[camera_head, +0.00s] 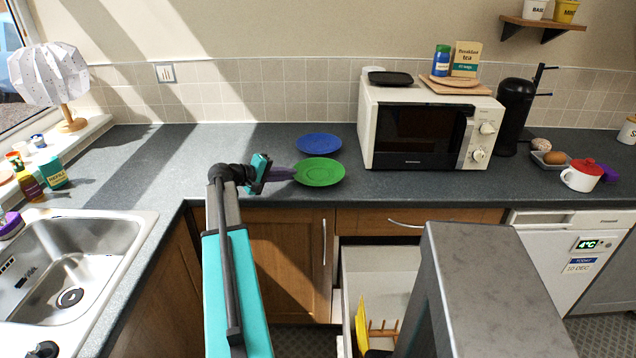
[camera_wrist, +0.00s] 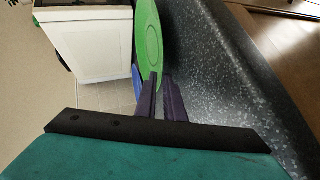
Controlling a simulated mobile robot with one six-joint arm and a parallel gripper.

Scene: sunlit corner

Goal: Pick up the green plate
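The green plate (camera_head: 320,172) lies on the dark countertop, in front of a blue plate (camera_head: 319,143). In the wrist view the green plate (camera_wrist: 150,42) appears steeply foreshortened just beyond my fingertips. My gripper (camera_head: 290,173) reaches in from the left, its purple fingers at the plate's left rim. In the wrist view my gripper (camera_wrist: 161,78) shows two fingers with a narrow gap between them. The near rim is partly hidden behind the fingers, so I cannot tell whether it lies between them. The plate appears to rest on the counter.
A white microwave (camera_head: 428,125) stands right of the plates and also shows in the wrist view (camera_wrist: 95,35). A sink (camera_head: 75,255) is at the left. An open drawer (camera_head: 385,275) is below the counter.

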